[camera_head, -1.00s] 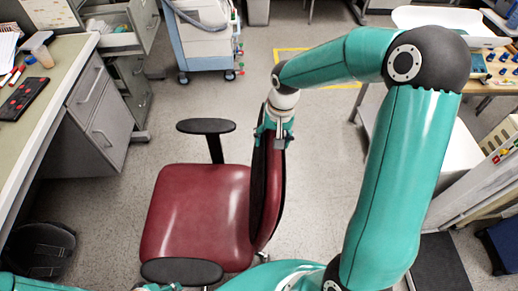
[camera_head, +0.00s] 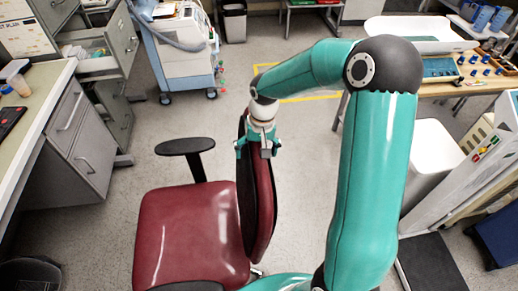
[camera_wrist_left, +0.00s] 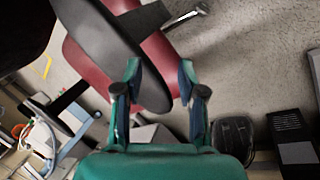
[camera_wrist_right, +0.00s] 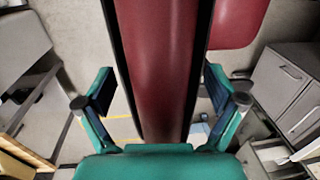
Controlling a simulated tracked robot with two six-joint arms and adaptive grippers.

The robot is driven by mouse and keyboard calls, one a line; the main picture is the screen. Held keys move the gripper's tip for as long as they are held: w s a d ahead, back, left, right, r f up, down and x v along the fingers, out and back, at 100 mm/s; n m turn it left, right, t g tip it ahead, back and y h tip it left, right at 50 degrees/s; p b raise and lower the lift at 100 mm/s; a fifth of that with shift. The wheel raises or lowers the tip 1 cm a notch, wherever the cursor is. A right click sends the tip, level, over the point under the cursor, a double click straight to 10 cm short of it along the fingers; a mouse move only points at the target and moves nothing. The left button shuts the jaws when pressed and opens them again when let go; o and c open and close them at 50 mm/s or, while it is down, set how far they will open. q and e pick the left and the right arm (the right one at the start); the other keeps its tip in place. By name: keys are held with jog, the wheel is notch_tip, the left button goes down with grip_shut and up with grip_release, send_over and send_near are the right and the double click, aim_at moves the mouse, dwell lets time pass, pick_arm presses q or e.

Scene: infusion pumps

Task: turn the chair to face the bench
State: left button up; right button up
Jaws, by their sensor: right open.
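The chair has a red seat (camera_head: 185,235) and a red, black-edged backrest (camera_head: 262,200). Its seat lies left of the backrest, toward the green-topped bench (camera_head: 38,92) at the left. My right gripper (camera_head: 257,143) is at the top of the backrest. In the right wrist view its open fingers (camera_wrist_right: 158,92) straddle the backrest (camera_wrist_right: 165,55), with a gap on each side. In the left wrist view, my left gripper (camera_wrist_left: 158,78) has parted fingers around the end of a dark armrest (camera_wrist_left: 112,38); whether both touch it is unclear. The head view does not show this gripper.
Grey drawers (camera_head: 75,135) stand under the bench. A blue-white medical cart (camera_head: 182,60) is at the back. A table with a white tray (camera_head: 415,32) stands at the back right, and a white machine (camera_head: 465,170) at the right. Floor behind the chair is clear.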

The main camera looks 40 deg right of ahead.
jog(key=shift+r, duration=0.15)
jog(key=r, duration=0.7)
jog(key=d+r, duration=0.1)
jog(key=r, duration=0.2)
jog(key=shift+s+r, duration=0.15)
jog(key=shift+s, duration=0.1)
jog(key=shift+r, duration=0.6)
jog(key=shift+s, duration=0.1)
